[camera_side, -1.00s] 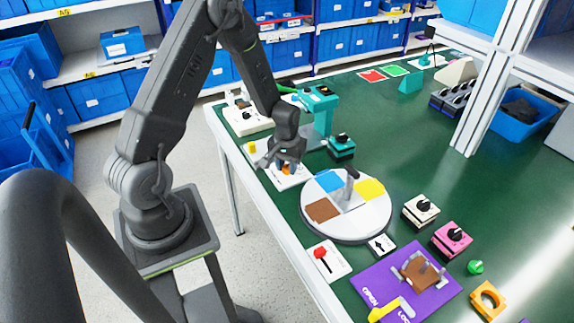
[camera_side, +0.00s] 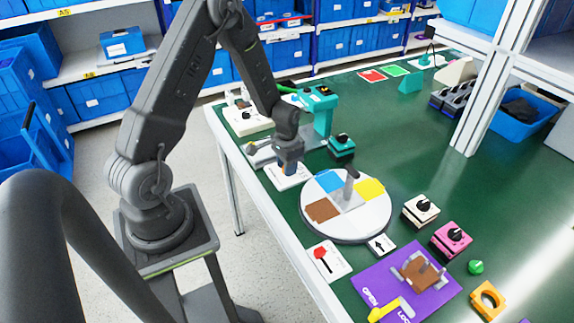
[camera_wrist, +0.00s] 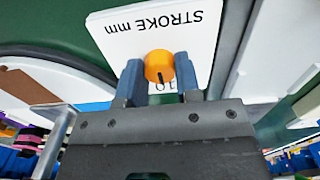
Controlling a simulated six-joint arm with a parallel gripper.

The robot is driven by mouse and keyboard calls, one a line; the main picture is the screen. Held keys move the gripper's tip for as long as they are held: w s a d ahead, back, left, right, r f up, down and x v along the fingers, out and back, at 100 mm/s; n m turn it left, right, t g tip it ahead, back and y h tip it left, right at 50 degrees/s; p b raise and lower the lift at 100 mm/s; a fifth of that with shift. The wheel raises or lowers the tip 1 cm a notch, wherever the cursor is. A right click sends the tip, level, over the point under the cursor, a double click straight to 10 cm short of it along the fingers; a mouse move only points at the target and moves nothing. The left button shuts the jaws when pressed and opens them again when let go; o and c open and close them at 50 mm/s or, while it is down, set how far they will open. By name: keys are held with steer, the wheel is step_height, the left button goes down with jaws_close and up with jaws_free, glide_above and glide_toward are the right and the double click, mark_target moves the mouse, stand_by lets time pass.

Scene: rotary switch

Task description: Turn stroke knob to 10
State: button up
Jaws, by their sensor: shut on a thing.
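The stroke knob (camera_wrist: 158,64) is a round orange dial on a white plate (camera_wrist: 112,30) lettered "STROKE mm", which appears upside down in the wrist view. A black mark on the knob points down toward the "10", which is partly hidden by the gripper. My gripper (camera_wrist: 158,72) is shut on the knob, one blue-grey finger on each side. In the side view my gripper (camera_side: 288,170) reaches down onto the white plate (camera_side: 291,184) and hides the knob there.
A round turntable (camera_side: 345,226) with blue, yellow and brown patches stands close right of the plate. A teal device (camera_side: 323,113) and a small teal knob box (camera_side: 341,147) are behind. A red-knob plate (camera_side: 328,261) lies nearer. Open green table is at the right.

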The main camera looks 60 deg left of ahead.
stand_by(0.5)
steer(key=o, duration=0.9)
steer(key=shift+r, duration=0.1)
steer(key=shift+r, duration=6.8)
steer(key=s+d+r+t, duration=0.3)
steer(key=s+d+r, duration=0.2)
steer(key=d+r, duration=0.55)
steer(key=s+d+r+t, duration=0.1)
steer(key=s+d+r, duration=0.1)
steer(key=s, duration=0.1)
steer(key=s+d+r, duration=0.2)
steer(key=s, duration=0.2)
steer(key=s+d+r+t, duration=0.1)
steer(key=s+d+r, duration=0.1)
steer(key=s+d, duration=0.1)
steer(key=shift+s+d+t, duration=0.1)
steer(key=shift+s+t, duration=0.15)
steer(key=shift+t, duration=0.05)
